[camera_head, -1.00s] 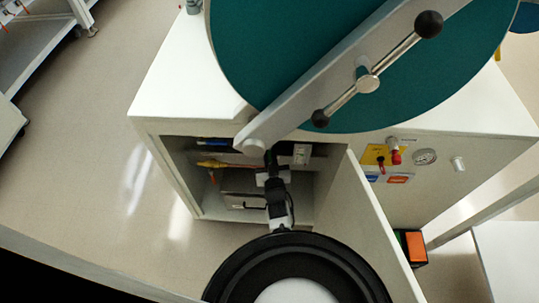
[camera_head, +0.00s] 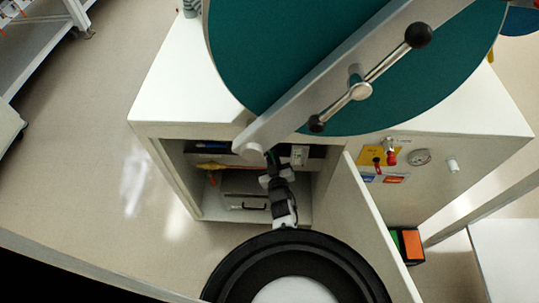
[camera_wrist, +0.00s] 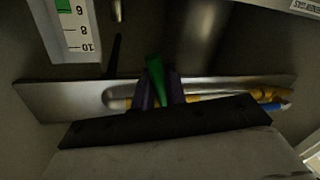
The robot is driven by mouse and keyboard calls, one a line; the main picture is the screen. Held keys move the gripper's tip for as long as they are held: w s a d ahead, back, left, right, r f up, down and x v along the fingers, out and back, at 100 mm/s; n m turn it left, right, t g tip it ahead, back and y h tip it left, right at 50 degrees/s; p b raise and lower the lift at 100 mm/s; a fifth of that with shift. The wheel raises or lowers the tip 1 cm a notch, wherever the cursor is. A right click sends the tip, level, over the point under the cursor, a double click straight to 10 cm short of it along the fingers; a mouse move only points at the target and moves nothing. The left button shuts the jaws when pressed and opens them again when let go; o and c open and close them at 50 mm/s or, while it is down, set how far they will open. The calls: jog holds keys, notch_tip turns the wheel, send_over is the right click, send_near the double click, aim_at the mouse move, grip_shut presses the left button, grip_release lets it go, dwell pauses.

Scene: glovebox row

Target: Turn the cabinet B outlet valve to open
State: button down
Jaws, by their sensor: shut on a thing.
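In the wrist view a narrow green handle (camera_wrist: 158,82) stands upright between the dark purple fingers of my gripper (camera_wrist: 160,92). The gripper is shut on it. Whether this handle belongs to the cabinet B outlet valve cannot be read; no such label shows. In the head view my gripper (camera_head: 271,163) is inside the open lower compartment (camera_head: 178,180), below the grey bar of the round teal door. The valve body is mostly hidden by the gripper and the bar.
A yellow-handled part (camera_head: 212,166) sits left in the compartment. A scale with numbers (camera_wrist: 78,22) is close to the gripper. The opened compartment door (camera_head: 372,225) stands to the right. The teal round door (camera_head: 300,60) with its bar overhangs from above. Open floor lies at left.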

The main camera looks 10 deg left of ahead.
jog(key=shift+w+d+r+n+g+h+p, duration=0.15)
jog(key=shift+d+r+n+h+p, duration=0.2)
jog(key=shift+d+r+n+p, duration=0.65)
jog(key=shift+w+d+f+n+g+h+p, duration=0.1)
jog(key=shift+n+h+p, duration=0.35)
jog(key=shift+n, duration=1)
jog(key=shift+w+d+r+n+g+h+p, duration=0.2)
jog(key=shift+d+r+n+p, duration=0.35)
jog(key=shift+n+p, duration=0.55)
jog(key=c, duration=1.5)
grip_release()
